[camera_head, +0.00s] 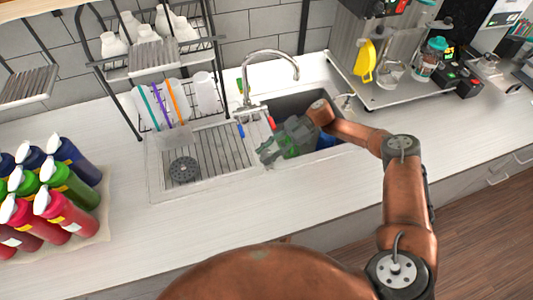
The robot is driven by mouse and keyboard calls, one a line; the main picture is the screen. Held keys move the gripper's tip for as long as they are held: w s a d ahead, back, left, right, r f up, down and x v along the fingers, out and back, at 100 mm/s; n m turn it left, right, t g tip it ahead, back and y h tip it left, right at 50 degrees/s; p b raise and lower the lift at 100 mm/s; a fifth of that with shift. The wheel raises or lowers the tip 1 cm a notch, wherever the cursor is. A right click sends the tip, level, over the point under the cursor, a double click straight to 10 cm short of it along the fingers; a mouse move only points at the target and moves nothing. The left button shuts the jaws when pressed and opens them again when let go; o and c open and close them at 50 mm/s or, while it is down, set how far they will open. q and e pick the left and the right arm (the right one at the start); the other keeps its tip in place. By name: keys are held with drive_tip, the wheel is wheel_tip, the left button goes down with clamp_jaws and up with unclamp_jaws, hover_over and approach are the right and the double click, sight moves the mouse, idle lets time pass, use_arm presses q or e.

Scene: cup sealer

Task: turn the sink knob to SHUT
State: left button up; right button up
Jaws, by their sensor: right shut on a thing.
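The sink faucet (270,57) has a curved metal spout and a metal base at the left rim of the basin. A red-marked sink knob (271,122) sits on the base's right side, and a blue-marked one (240,129) sits on its left. My right gripper (268,148) reaches across the sink from the right and is shut on the red-marked knob. The gripper's body hides most of the contact and part of the basin. My left gripper is not in view.
A dish rack (160,58) with white cups stands left of the faucet, above a ribbed drainboard (215,148). Several coloured bottles (70,185) stand at far left. A machine with a metal shelf (400,97) stands right of the sink. The front counter (240,215) is clear.

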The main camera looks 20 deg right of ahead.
drive_tip(key=o, duration=1.2)
drive_tip(key=shift+a, duration=0.1)
drive_tip(key=v, duration=1.2)
drive_tip(key=shift+f, duration=0.1)
